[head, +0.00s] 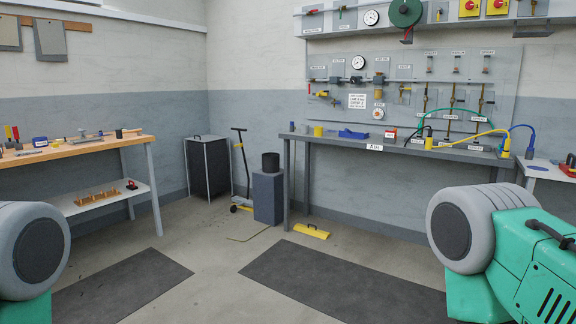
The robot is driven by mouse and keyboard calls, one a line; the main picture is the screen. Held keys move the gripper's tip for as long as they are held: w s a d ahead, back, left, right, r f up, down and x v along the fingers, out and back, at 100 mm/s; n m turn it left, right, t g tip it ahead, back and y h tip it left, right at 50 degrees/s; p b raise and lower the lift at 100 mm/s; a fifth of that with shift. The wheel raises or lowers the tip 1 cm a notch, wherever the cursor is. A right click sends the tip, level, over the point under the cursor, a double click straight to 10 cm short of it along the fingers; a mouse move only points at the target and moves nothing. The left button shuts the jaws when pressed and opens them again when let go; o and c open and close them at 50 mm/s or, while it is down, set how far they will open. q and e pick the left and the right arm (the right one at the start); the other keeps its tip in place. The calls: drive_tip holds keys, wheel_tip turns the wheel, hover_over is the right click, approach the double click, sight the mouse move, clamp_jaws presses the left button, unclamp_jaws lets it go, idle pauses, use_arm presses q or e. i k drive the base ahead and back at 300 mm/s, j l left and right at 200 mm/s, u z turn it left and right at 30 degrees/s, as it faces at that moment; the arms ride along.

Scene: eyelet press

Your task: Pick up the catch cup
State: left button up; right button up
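I cannot tell for sure which thing is the catch cup. A black cylindrical container (271,163) stands upright on a blue-grey block (268,197) on the floor near the back wall. A small yellow cylinder (318,131) stands on the left part of the grey workbench (345,141). Both are far from me, across the floor. Neither of my grippers is in view; only grey rounded and green parts that look like mine show at the lower left and lower right.
A wooden-topped bench (90,147) with tools stands at the left, a dark cabinet (209,167) in the corner. Dark mats (345,283) lie flat on the floor. A yellow piece (311,231) with a handle lies before the workbench. The floor between the mats is clear.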

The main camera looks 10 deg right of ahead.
sight(318, 130)
drive_tip(key=i, duration=4.6)
